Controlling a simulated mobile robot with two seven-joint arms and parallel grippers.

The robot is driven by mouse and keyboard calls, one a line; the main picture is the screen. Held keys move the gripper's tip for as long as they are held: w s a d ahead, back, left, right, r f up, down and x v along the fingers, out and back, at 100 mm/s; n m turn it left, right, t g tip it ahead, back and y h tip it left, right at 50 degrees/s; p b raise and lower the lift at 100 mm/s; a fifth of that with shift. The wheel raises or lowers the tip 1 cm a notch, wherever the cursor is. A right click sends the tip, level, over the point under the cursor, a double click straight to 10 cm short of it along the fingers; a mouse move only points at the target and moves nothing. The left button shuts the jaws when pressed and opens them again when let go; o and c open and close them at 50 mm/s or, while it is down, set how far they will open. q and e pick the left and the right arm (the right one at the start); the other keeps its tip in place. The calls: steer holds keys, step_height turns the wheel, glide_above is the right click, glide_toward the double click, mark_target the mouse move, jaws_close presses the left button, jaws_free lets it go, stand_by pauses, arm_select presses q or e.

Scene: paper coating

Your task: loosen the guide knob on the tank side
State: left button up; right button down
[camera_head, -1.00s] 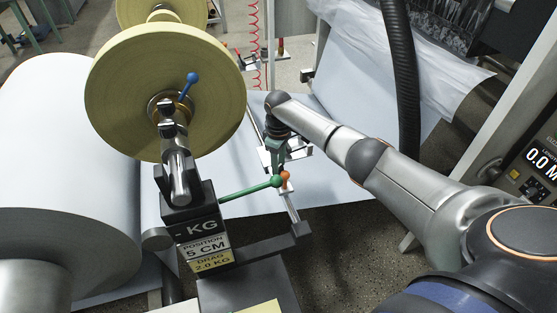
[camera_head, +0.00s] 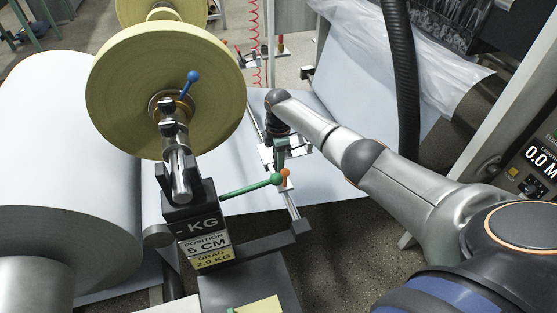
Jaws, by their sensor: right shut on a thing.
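An orange knob (camera_head: 286,174) sits on the rail of the guide (camera_head: 291,207), beside the roll stand. My right gripper (camera_head: 280,163) reaches down to it from above and is shut on it; its fingertips are small and partly hidden. A green lever with a round ball end (camera_head: 277,180) comes from the stand and overlaps the knob in this view. The stand carries a display block (camera_head: 203,226) reading "- KG", "POSITION 5 CM" and "DRAG 2.0 KG". My left gripper is not in view.
A yellow tape roll (camera_head: 120,90) with a blue lever (camera_head: 189,84) is on the stand's spindle. A large white paper roll (camera_head: 60,150) fills the left. A white web (camera_head: 330,150) runs beneath my right arm. A black hose (camera_head: 401,90) hangs close behind that arm.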

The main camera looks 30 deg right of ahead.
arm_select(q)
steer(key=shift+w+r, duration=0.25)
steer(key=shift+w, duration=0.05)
arm_select(e)
steer(key=shift+a+n, duration=0.1)
steer(key=shift+n, duration=0.2)
steer(key=c, duration=0.5)
jaws_free()
arm_select(q)
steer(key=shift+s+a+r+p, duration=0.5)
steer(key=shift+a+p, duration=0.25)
steer(key=shift+p, duration=0.6)
arm_select(e)
step_height(320, 180, up, 13)
steer(key=shift+f, duration=0.2)
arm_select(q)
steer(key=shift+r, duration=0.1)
arm_select(e)
steer(key=shift+s, duration=0.1)
